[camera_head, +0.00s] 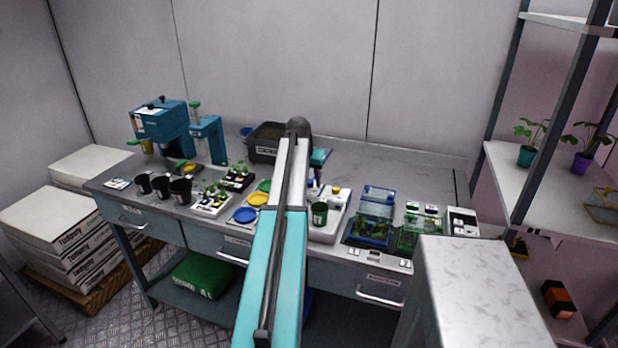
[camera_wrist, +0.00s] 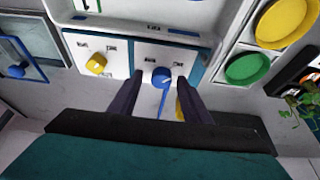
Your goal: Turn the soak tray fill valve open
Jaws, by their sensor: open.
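In the wrist view, a blue round knob (camera_wrist: 161,77) sits on a white panel with a blue edge, below small label plates. A thin blue strip runs from it toward my gripper. My gripper (camera_wrist: 158,84) is open, with one dark finger on each side of the knob; I cannot tell whether either touches it. A yellow knob (camera_wrist: 96,64) sits on the neighbouring panel to the left. Another yellow piece (camera_wrist: 180,108) is partly hidden by the right finger. In the head view my arm hides the gripper and blue knob. I cannot read which knob is the fill valve.
Green (camera_wrist: 247,69) and yellow (camera_wrist: 288,22) discs lie to the right in the wrist view. A white tray unit (camera_head: 326,234) and blue clear box (camera_head: 375,204) stand right of my arm. A black bin (camera_head: 263,139) is behind it. Black pots (camera_head: 180,191) stand at the left.

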